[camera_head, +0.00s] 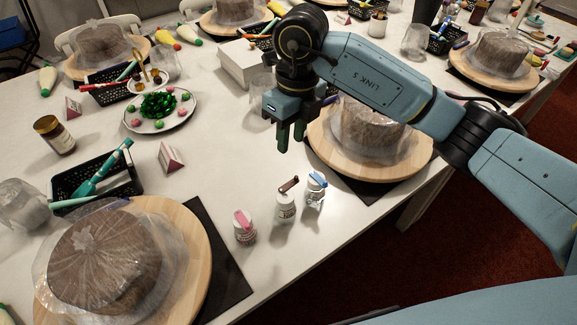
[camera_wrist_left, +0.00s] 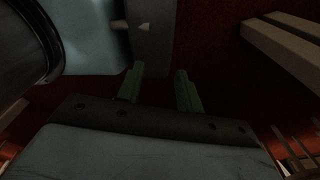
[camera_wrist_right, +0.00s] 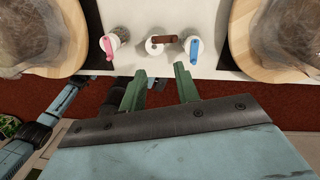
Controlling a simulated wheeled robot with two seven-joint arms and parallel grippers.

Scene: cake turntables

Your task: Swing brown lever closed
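The brown lever (camera_head: 289,184) sits on top of the middle one of three small white jars (camera_head: 285,208) near the table's front edge. In the right wrist view the brown lever (camera_wrist_right: 165,39) lies sideways across its jar and sticks out to the right. My right gripper (camera_head: 291,142) hangs above and behind the jars in the head view, apart from them. Its green fingers (camera_wrist_right: 158,82) are spread with nothing between them. My left gripper (camera_wrist_left: 160,76) shows only in its wrist view, open and empty over the dark red floor.
A jar with a pink lever (camera_head: 244,228) stands left of the middle jar, one with a blue lever (camera_head: 316,188) right. Wrapped cakes on wooden turntables (camera_head: 190,250) (camera_head: 415,150) flank them. A sign (camera_head: 171,158) and black basket (camera_head: 65,182) stand leftward. Table between is bare.

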